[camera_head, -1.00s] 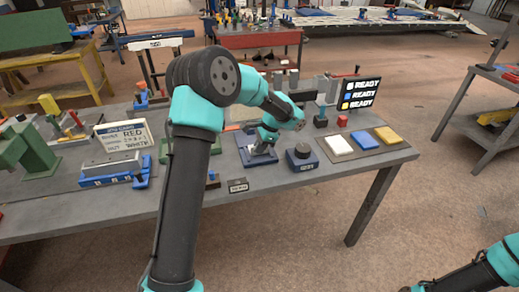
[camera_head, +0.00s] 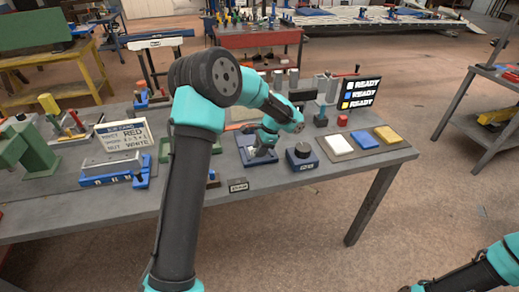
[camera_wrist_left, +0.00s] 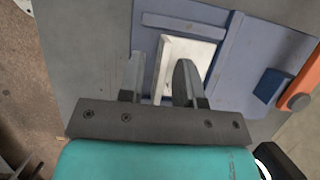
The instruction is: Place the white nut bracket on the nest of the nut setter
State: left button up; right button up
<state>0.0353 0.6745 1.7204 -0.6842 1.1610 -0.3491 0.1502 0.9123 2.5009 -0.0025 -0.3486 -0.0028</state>
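My left gripper (camera_wrist_left: 159,82) points down over a blue fixture (camera_wrist_left: 230,88), likely the nut setter; the fixture also shows in the head view (camera_head: 258,159). A white rectangular piece (camera_wrist_left: 187,54), apparently the white nut bracket, lies on the fixture between raised blue strips. My two fingers stand apart with a gap between them. The right finger overlaps the piece in the picture, and the left finger is beside it. Its near end is partly hidden by the gripper; I cannot tell whether it is fully seated. My right gripper is out of view; only part of that arm shows.
An orange lever (camera_wrist_left: 302,82) stands at the fixture's right. A blue block with a dark knob (camera_head: 302,156) is close by. White, blue and yellow pads (camera_head: 364,139) lie at the table's right. A sign (camera_head: 124,135) and a blue rack (camera_head: 115,172) stand left. The front edge is mostly clear.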

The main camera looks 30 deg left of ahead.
pick_arm(q)
jog(key=shift+r, duration=0.1)
jog(key=v, duration=1.2)
